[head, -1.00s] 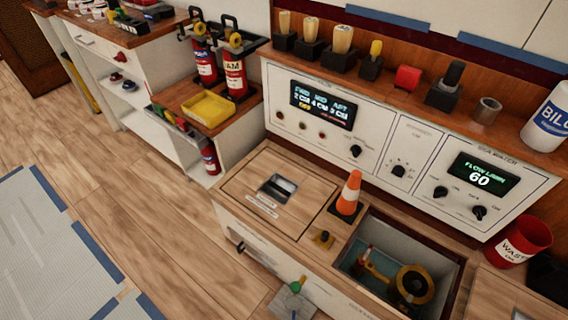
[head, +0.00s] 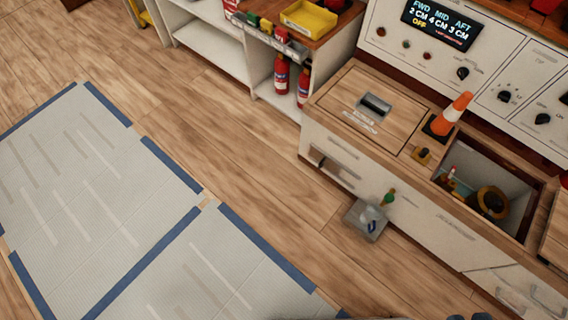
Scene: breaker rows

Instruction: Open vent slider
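The likely vent slider is a small dark knob (head: 319,161) at the left end of the white cabinet front (head: 410,215), low under the wooden top. Faint slot-like lines run to the right of the knob. The knob appears to sit at the left end of these lines, but they are too small to tell whether the vent is open or shut. My gripper is not in view, and nothing is seen touching the knob.
A grey box with a green-topped lever (head: 368,220) juts from the cabinet front. Two red extinguishers (head: 281,78) stand in the shelf. Bare floor and blue-taped mats (head: 100,180) lie left.

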